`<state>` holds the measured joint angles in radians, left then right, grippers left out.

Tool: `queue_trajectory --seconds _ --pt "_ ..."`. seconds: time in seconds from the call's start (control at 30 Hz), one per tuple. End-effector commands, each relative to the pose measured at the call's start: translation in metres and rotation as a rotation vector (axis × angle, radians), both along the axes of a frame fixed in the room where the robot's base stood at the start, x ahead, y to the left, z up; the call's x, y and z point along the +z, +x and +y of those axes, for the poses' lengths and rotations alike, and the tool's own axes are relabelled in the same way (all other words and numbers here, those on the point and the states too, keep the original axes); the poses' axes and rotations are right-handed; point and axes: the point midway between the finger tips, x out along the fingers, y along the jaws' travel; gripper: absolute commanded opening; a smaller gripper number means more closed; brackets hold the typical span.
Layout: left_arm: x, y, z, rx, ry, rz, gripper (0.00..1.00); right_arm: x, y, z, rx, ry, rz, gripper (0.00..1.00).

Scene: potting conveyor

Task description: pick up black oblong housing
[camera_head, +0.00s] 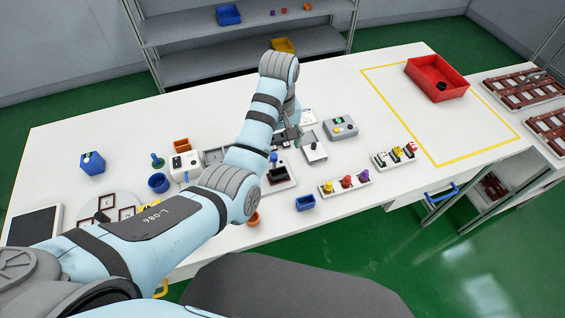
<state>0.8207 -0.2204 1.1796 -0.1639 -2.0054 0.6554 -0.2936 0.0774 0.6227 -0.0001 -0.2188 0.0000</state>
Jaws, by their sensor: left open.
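My left arm reaches in from the lower left across the white table. Its gripper (287,138) points down over the middle of the table, small and partly hidden by my own wrist. It is open. A black piece (277,172) sits on a pale fixture just below and in front of the gripper; its shape is too small to confirm as the oblong housing. Another small black piece (441,86) lies in the red bin (447,72) at the back right, well apart from the gripper. My right gripper is not in view.
A grey box with a green light (341,128) and an open grey tray (313,147) stand close to the gripper's right. A strip with coloured knobs (345,183) and a blue cup (305,202) lie in front. The yellow-outlined area (440,130) is largely clear.

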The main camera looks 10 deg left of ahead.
Motion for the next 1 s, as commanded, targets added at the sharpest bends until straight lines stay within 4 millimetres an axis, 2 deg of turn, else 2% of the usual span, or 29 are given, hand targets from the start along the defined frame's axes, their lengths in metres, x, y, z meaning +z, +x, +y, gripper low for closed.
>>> queue_trajectory --seconds 0.1,0.17,0.3,0.47,0.63,0.73,0.93,1.0 --pt "-0.031 0.000 0.000 0.004 0.002 0.006 0.65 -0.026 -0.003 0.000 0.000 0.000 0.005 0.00" --pt "-0.044 -0.001 0.001 0.006 0.003 0.012 0.65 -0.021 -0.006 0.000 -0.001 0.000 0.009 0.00" --pt "-0.077 0.000 0.002 0.006 0.002 0.006 0.65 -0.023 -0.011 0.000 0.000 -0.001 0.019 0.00" --pt "-0.097 0.001 0.002 0.004 0.002 0.005 0.65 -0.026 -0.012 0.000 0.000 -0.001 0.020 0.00" --pt "-0.131 0.006 0.005 0.003 0.002 0.004 0.65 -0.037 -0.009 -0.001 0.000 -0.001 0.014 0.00" --pt "-0.142 0.006 0.004 0.002 0.001 0.003 0.65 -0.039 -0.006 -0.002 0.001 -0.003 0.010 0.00" --pt "-0.141 0.006 0.004 0.002 0.001 0.002 0.65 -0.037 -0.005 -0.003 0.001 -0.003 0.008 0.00" --pt "-0.141 0.006 0.004 0.002 0.001 0.002 0.54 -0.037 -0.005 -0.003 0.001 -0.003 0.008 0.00"
